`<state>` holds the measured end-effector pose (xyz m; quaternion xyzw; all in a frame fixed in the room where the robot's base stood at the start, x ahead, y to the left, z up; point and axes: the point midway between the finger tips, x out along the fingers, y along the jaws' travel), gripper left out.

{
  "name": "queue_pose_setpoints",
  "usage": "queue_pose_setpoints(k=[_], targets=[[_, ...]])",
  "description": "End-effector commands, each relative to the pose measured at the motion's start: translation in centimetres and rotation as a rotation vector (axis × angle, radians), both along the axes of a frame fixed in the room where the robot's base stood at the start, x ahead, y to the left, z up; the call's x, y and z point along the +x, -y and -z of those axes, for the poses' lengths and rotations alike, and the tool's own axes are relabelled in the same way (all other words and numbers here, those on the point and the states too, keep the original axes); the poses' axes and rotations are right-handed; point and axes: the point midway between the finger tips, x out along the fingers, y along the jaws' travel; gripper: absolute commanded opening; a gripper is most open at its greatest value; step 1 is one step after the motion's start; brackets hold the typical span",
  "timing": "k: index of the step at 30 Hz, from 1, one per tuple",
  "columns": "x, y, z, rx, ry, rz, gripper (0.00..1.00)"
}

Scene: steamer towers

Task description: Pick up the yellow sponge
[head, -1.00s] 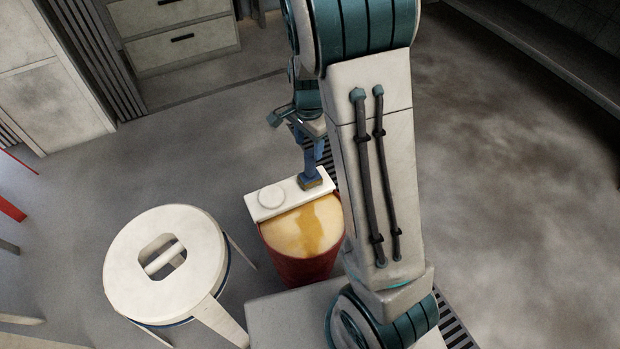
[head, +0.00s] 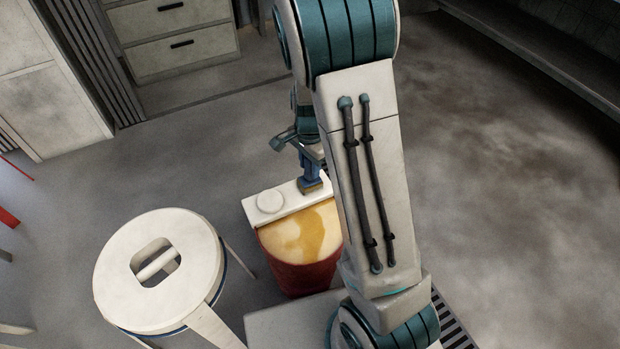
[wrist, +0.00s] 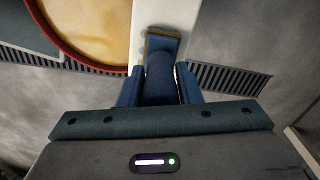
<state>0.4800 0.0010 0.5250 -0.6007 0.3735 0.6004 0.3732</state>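A small brownish-yellow block (head: 310,187), which looks like the sponge, sits at the right end of a white ledge (head: 290,200) along a red bucket. My gripper (head: 310,177) points down at it, its blue fingers right at the block. In the wrist view, my gripper (wrist: 160,85) has a blue finger at each side. Between and beyond them shows a dark blue shape, with an olive-yellow edge (wrist: 149,42) at its far end over the white ledge (wrist: 139,35). I cannot tell whether the fingers press on the block.
The red bucket (head: 300,277) has a tan, amber-streaked top. A round white stool (head: 190,285) stands to its left. A floor grate (wrist: 225,80) runs below the ledge. Drawers (head: 180,45) stand at the back left. Open floor (head: 500,200) lies to the right.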

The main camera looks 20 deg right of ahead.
Motion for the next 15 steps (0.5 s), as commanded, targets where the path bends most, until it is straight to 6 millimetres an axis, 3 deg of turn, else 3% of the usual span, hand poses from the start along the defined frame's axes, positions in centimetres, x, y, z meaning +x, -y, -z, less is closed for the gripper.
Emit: queue_pose_setpoints(k=[1, 3, 15], targets=[[0.0, 0.0, -0.02, 0.0, 0.0, 0.0, 0.16], [0.0, 0.0, -0.02, 0.0, 0.0, 0.0, 0.0], [0.04, 0.0, -0.75, 0.0, 0.001, 0.0, 0.0]])
